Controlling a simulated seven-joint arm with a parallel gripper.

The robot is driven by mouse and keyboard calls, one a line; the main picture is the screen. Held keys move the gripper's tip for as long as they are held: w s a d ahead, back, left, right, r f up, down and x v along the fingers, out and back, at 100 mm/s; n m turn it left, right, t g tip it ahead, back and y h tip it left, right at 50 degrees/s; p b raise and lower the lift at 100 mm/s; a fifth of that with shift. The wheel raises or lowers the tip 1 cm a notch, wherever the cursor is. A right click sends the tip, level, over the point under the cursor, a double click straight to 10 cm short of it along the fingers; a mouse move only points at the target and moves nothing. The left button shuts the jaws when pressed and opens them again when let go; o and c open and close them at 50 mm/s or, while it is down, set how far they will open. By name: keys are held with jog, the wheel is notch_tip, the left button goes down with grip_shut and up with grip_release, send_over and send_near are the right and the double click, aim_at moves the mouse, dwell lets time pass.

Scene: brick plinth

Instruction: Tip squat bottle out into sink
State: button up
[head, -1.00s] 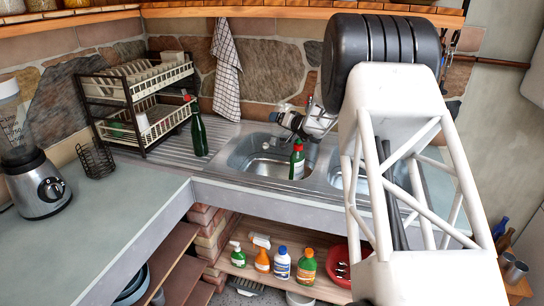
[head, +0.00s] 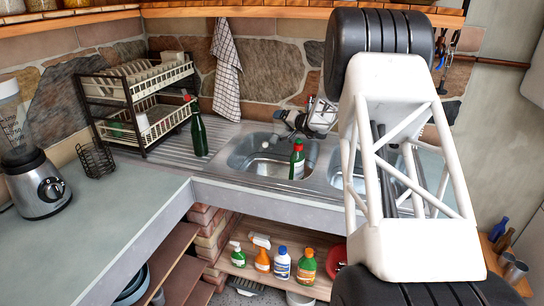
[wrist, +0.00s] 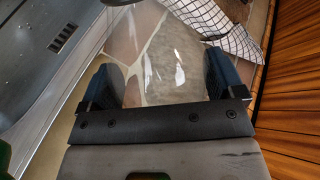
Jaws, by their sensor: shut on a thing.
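My gripper (head: 283,119) is over the back of the left sink basin (head: 240,157), near the stone wall. In the wrist view its two dark fingers (wrist: 165,85) stand apart, with a clear, see-through thing (wrist: 165,50) between them. This looks like the squat bottle, and the gripper is shut on it. Its outline is faint, and I cannot make it out in the head view. I cannot tell its exact tilt or whether anything is in it.
A green bottle with a red cap (head: 297,162) stands at the sink, close below my gripper. A dark green bottle (head: 199,135) stands by the dish rack (head: 140,90). A checked towel (head: 227,65) hangs behind. A wooden shelf edge (head: 250,13) runs above.

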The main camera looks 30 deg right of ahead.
jog(key=shift+w+d+r, duration=0.1)
jog(key=shift+d, duration=0.15)
